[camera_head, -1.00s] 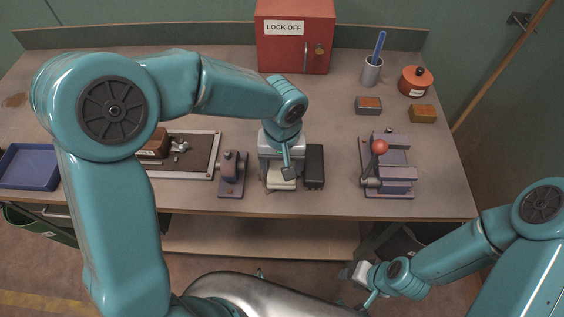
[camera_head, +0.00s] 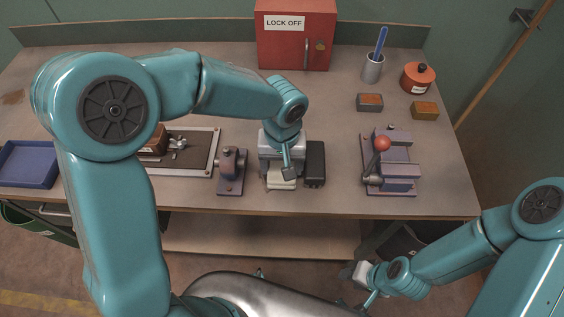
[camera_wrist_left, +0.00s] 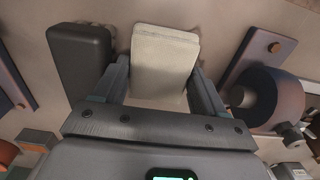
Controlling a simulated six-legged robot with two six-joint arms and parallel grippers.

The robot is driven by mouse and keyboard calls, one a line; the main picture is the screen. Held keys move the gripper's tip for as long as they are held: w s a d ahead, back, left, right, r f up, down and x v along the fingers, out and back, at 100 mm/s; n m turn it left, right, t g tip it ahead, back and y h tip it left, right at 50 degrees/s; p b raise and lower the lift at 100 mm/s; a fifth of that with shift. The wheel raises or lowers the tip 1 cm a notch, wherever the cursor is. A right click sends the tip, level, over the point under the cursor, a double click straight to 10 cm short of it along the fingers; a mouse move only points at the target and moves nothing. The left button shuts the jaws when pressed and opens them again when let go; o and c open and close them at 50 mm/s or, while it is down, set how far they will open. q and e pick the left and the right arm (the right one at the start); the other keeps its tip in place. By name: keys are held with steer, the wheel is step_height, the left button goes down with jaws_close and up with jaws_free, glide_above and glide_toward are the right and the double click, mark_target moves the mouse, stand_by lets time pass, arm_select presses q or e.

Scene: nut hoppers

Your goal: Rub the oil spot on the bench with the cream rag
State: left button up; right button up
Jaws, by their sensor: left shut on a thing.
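The cream rag (camera_head: 282,184) is a small folded pad near the front edge of the bench (camera_head: 330,200). My left gripper (camera_head: 281,172) is over it, pointing down. In the left wrist view the rag (camera_wrist_left: 165,55) sits between the two fingers of my left gripper (camera_wrist_left: 163,88), which is shut on it. Whether the rag touches the bench is hard to tell. A brown stain (camera_head: 13,97) lies on the bench at the far left. My right gripper (camera_head: 360,276) hangs low in front of the bench, its jaws too small to read.
A black block (camera_head: 315,163) lies close right of the rag, a purple fixture (camera_head: 231,170) left. A press with a red knob (camera_head: 382,143) stands right. A blue tray (camera_head: 28,165) is at left, a red lock box (camera_head: 297,35) at back. The bench before the lock box is fairly clear.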

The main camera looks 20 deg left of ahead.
arm_select(q)
steer(key=shift+f, duration=0.35)
steer(key=shift+a, duration=0.1)
